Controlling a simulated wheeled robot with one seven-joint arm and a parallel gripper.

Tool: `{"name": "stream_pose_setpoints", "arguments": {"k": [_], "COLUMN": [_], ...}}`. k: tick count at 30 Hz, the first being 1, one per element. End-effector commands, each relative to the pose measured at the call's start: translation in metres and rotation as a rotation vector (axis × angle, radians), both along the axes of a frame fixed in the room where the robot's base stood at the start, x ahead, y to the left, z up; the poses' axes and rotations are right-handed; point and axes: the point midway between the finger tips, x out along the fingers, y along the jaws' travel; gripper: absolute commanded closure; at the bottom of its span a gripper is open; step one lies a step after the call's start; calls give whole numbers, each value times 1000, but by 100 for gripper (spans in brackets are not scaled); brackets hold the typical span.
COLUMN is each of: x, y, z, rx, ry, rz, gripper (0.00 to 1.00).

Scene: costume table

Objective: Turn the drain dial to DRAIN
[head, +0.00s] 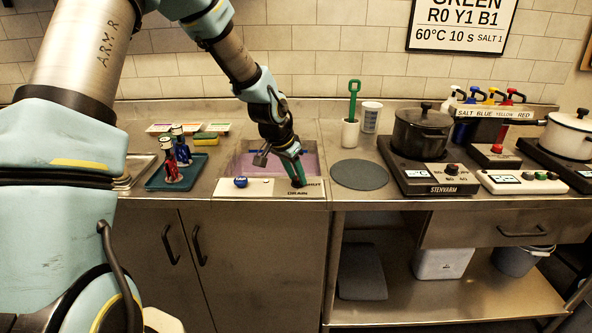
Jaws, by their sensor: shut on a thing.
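The sink (240,162) is set in the steel counter and holds pinkish-purple liquid. A pale panel (262,194) runs along its front edge, with small lettering at its right part that reads DRAIN below and ends in "UT" at the right. My gripper (298,184) reaches down from above to this lettered spot, its green fingers shut on the drain dial. The fingers cover the dial, so its pointer and setting cannot be seen. A blue knob (240,182) sits at the left part of the panel, apart from my gripper.
Left of the sink is a teal tray (182,172) with red and blue bottles. A yellow sponge (206,139) lies behind. To the right are a grey round mat (359,174), a white cup with a green-handled tool (351,130), a black pot (422,130) and a burner.

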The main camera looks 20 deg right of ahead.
Motion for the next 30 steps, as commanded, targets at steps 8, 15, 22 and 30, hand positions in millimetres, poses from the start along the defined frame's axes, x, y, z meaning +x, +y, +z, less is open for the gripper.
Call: {"name": "stream_pose_setpoints", "arguments": {"k": [8,15,22,30], "x": [0,0,0,0], "y": [0,1,1,0], "z": [-1,-1,-1,-1], "rx": [1,2,2,1], "ry": [2,3,2,1], "rz": [-38,-40,-38,-38], "gripper": [100,100,47,32]}}
